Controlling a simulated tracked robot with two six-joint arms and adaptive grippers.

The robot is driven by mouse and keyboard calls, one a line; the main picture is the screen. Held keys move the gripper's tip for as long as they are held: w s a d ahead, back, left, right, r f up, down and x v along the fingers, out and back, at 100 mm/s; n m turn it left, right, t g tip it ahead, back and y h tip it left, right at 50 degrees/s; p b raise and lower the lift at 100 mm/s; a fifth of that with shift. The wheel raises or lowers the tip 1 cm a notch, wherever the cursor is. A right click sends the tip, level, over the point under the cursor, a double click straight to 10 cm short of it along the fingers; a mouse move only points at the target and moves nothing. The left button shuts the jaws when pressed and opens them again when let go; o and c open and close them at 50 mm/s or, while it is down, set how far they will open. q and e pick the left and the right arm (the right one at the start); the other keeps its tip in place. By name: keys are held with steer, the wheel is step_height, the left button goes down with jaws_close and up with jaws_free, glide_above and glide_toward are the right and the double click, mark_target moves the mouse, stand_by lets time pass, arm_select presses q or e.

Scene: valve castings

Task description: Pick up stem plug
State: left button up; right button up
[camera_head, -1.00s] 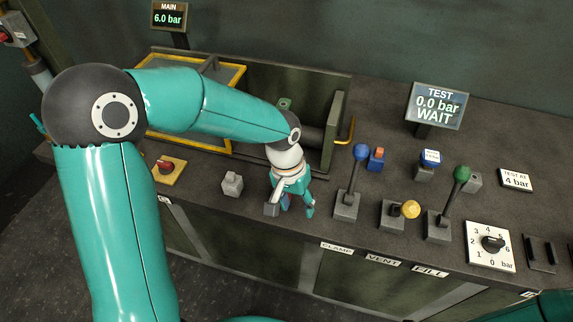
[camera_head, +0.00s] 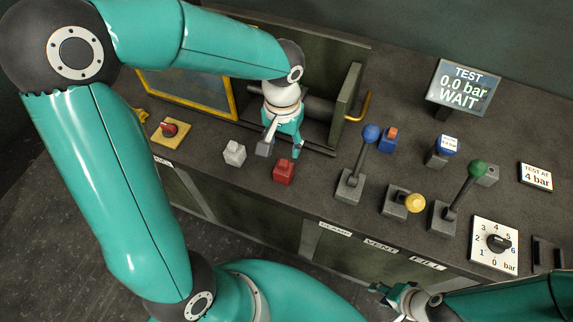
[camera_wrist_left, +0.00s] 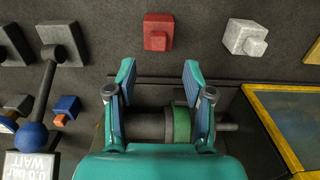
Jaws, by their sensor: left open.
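Two small stepped blocks stand on the bench, a red block (camera_head: 284,172) and a pale grey block (camera_head: 234,152); I cannot tell which is the stem plug. In the left wrist view the red block (camera_wrist_left: 158,31) lies beyond the fingertips, with the pale block (camera_wrist_left: 245,38) to its right. My left gripper (camera_head: 280,150) points down just behind the red block, open and empty; its spread fingers also show in the left wrist view (camera_wrist_left: 160,70). My right gripper (camera_head: 398,297) is at the bottom edge, its jaws unclear.
Behind the left gripper is a clamp fixture (camera_head: 349,103) with a dark cylinder (camera_wrist_left: 147,127) and green ring (camera_wrist_left: 181,126). Levers with blue (camera_head: 371,132), yellow (camera_head: 415,203) and green (camera_head: 478,169) knobs stand to the right.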

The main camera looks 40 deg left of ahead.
mark_target(284, 162)
arm_select(q)
steer(key=shift+s+d+f+p, duration=0.1)
steer(key=shift+f+p, duration=0.15)
steer(key=shift+f, duration=1.35)
steer(key=shift+s+d+f+p, duration=0.1)
steer(key=shift+f+p, duration=0.1)
steer(key=shift+f, duration=1.35)
jaws_close()
